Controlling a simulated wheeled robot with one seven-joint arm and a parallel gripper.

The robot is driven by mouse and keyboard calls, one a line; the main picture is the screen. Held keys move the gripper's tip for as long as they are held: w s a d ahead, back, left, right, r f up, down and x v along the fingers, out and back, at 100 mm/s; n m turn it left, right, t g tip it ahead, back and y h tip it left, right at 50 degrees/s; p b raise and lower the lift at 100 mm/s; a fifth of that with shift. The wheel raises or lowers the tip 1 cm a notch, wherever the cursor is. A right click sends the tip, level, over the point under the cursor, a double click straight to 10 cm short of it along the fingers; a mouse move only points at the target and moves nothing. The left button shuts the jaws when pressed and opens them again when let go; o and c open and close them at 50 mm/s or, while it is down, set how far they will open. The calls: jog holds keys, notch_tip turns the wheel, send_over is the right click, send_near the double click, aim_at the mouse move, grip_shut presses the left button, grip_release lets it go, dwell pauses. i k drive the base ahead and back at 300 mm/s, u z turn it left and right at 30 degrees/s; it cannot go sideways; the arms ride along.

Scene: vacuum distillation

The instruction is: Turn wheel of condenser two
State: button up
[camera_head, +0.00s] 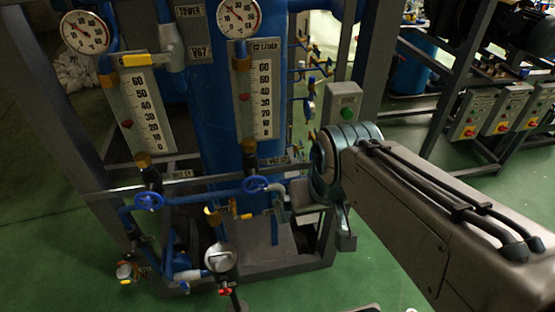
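Two small blue hand wheels sit on the pipework below the flow gauges. The left wheel (149,201) is below the left gauge, and the right wheel (256,184) is below the middle gauge. I cannot read which one belongs to condenser two. My arm comes in from the right, and my gripper (302,196) is at its end, just right of the right wheel. A small gap seems to lie between them. My wrist partly hides the gripper, and its fingers are too dark and small to show whether they are open. No wheel is visibly held.
Two flow gauges (140,112) (262,98) and two round dials (85,33) (239,18) are above the wheels. A grey box with a green button (345,103) is behind my wrist. Yellow-handled valves (214,212) are below. Green floor (60,240) is clear at left.

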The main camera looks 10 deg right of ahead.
aim_at(254, 185)
jog(key=u, duration=1.8)
jog(key=k, duration=0.5)
jog(key=z, duration=1.2)
